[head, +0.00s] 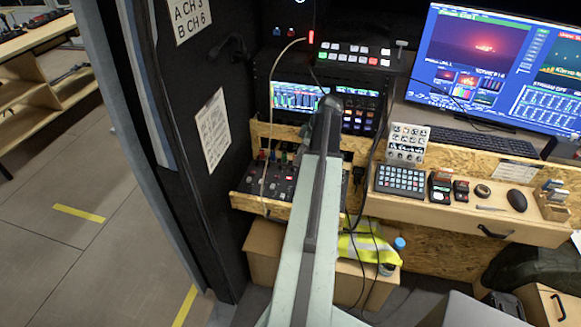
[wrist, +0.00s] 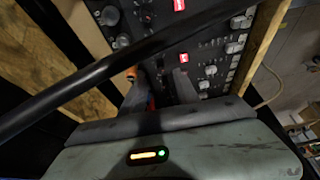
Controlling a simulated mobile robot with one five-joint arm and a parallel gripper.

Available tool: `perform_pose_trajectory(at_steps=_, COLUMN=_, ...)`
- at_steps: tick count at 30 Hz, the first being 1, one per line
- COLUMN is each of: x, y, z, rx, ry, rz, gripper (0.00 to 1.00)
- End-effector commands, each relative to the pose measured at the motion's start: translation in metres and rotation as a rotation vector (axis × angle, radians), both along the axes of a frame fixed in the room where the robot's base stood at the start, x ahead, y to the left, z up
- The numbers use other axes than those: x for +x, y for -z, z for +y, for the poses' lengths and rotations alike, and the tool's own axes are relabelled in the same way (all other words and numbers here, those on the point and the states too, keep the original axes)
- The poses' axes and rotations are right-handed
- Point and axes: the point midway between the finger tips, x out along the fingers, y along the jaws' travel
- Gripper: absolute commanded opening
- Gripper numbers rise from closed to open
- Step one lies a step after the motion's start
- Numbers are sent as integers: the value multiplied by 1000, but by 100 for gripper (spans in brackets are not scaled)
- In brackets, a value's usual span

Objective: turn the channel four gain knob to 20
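The mixer panel (head: 285,180) sits on the wooden shelf in the head view, partly hidden by my arm. In the wrist view the dark panel (wrist: 205,65) fills the upper middle, with rows of small knobs, pale buttons and red lit displays. My gripper (wrist: 160,78) points at this panel. Its two grey fingers stand apart, with dark panel showing between them. An orange piece (wrist: 131,73) shows by the left fingertip. I cannot read the labels, so I cannot tell which knob is channel four gain or its setting. The head view hides the fingertips.
A black cable (wrist: 90,80) crosses the wrist view close to the camera. In the head view a pale cable (head: 267,130) hangs over the mixer. A rack screen (head: 298,98) stands above it. A keypad (head: 400,181) and a mouse (head: 517,200) lie on the right shelf.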

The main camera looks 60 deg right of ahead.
Motion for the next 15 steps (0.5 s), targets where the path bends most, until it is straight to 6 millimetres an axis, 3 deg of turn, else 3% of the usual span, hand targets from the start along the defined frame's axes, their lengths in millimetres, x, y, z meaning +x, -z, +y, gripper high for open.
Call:
perform_pose_trajectory(at_steps=1, x=4, y=16, z=2, rx=0, ry=-2, rz=0, gripper=37)
perform_pose_trajectory(at_steps=7, x=18, y=50, z=6, rx=-1, ry=-4, rz=0, gripper=37)
perform_pose_trajectory(at_steps=15, x=26, y=58, z=9, rx=0, ry=-5, rz=0, gripper=37)
